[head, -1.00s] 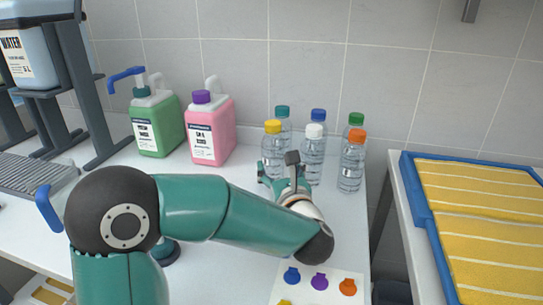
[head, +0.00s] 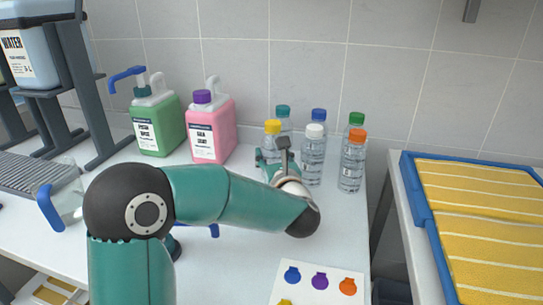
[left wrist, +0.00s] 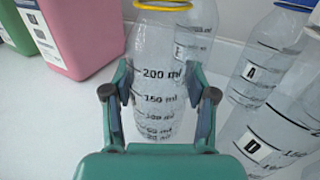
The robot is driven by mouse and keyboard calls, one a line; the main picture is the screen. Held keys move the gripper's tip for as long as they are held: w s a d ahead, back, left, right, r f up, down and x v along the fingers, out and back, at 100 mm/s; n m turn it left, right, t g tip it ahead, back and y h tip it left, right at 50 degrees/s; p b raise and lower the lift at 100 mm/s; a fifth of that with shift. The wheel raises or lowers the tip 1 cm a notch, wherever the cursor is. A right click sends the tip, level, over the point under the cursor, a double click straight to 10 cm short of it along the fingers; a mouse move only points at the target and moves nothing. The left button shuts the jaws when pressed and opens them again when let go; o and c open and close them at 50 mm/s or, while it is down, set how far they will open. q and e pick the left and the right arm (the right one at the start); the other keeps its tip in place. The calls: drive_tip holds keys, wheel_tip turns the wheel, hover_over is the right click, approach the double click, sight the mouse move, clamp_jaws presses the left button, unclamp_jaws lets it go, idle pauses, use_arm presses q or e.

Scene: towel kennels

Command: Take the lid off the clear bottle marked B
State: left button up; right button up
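Several clear bottles stand at the back of the white table, with caps in yellow (head: 272,126), teal (head: 283,111), blue (head: 319,115), white (head: 314,131), green and orange (head: 357,136). I cannot make out a letter B on any. My left gripper (head: 272,160) is at the yellow-capped bottle, partly covering it. In the left wrist view my fingers (left wrist: 163,88) are spread on either side of that bottle (left wrist: 160,60), below its yellow ring; contact is unclear. Bottles beside it show A (left wrist: 251,72) and D (left wrist: 263,150). My right gripper is out of view.
A green jug (head: 160,128) and a pink jug (head: 211,130) stand left of the bottles. A card with coloured shapes (head: 320,292) lies at the front. A blue-edged tray with yellow towels (head: 420,205) is at the right. The table between card and bottles is mostly clear.

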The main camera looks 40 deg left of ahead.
sight(273, 122)
use_arm(q)
drive_tip(key=shift+c, duration=1.4)
wheel_tip(273, 122, up, 10)
drive_tip(key=shift+r+p, duration=0.1)
drive_tip(key=shift+p, duration=1)
drive_tip(key=o, duration=0.4)
drive_tip(key=shift+c, duration=0.2)
drive_tip(key=c, duration=0.8)
clamp_jaws()
